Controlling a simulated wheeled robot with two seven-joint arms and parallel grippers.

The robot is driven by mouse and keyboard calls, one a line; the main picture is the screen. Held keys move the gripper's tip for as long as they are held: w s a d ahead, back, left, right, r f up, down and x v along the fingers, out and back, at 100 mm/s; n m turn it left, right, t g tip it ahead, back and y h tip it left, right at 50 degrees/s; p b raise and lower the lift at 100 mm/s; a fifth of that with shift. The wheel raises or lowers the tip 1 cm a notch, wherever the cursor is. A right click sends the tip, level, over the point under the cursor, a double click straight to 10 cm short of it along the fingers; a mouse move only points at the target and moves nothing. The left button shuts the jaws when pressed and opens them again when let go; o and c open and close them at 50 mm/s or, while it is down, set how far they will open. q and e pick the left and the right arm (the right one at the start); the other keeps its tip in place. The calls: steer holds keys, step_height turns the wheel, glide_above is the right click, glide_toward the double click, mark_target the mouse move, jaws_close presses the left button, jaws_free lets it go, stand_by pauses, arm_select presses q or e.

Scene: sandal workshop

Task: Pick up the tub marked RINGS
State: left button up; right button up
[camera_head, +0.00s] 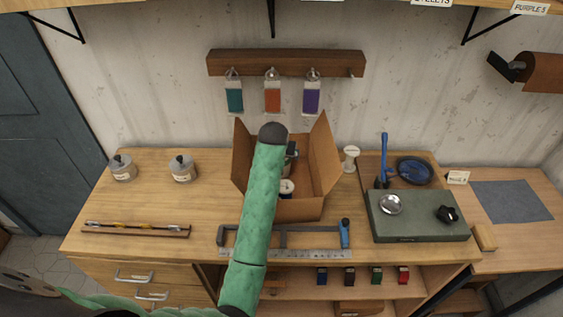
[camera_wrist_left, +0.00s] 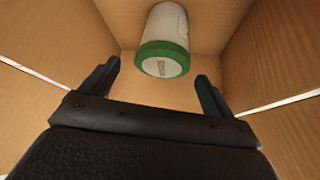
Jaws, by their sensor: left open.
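A white tub with a green rim (camera_wrist_left: 162,45) lies inside the cardboard box in the left wrist view; I cannot read any marking on it. My left gripper (camera_wrist_left: 158,70) is inside the box, open and empty, with its two fingers apart and the tub beyond and between them. In the head view, my green left arm reaches over the cardboard box (camera_head: 322,160) and hides much of its inside. A small round white-topped thing (camera_head: 286,187) shows in the box beside the arm; I cannot tell whether it is the same tub. My right gripper is not in view.
Two lidded pots (camera_head: 123,170) (camera_head: 183,170) stand on the left of the bench. A clamp-like tool and ruler (camera_head: 300,253) lie before the box. A white spool (camera_head: 350,158) and a grey-green slab (camera_head: 418,222) are to its right. The box flaps stand up.

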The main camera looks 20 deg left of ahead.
arm_select(q)
steer(key=shift+w+f+p, duration=0.1)
steer(key=shift+f+p, duration=0.5)
steer(key=shift+p, duration=0.05)
steer(key=shift+x, duration=0.85)
steer(key=shift+w+a+f, duration=0.1)
steer(key=shift+w+f, duration=0.05)
steer(key=shift+f, duration=0.2)
steer(key=shift+r, duration=0.1)
steer(key=shift+c, duration=1.1)
steer(key=c, duration=1)
